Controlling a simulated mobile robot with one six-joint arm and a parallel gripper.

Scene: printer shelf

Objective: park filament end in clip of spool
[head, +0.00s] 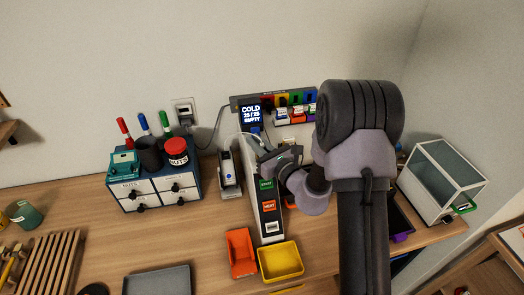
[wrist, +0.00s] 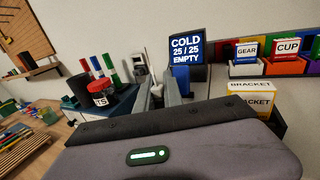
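My gripper (head: 274,160) is in front of the printer's display (head: 250,114), above the white panel with the START and HEAT buttons. In the wrist view its two grey fingers (wrist: 160,92) stand apart, with nothing clearly held between them. A thin pale curved line, possibly filament (head: 243,136), shows beside the gripper in the head view. I cannot make out a spool or its clip for certain; my arm hides much of the area to the right.
A blue drawer cabinet (head: 158,190) with markers and a red jar stands left. A grey-white device (head: 229,174) is beside the panel. An orange bin (head: 240,253) and a yellow bin (head: 281,262) are in front. A glass-sided case (head: 447,178) stands right.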

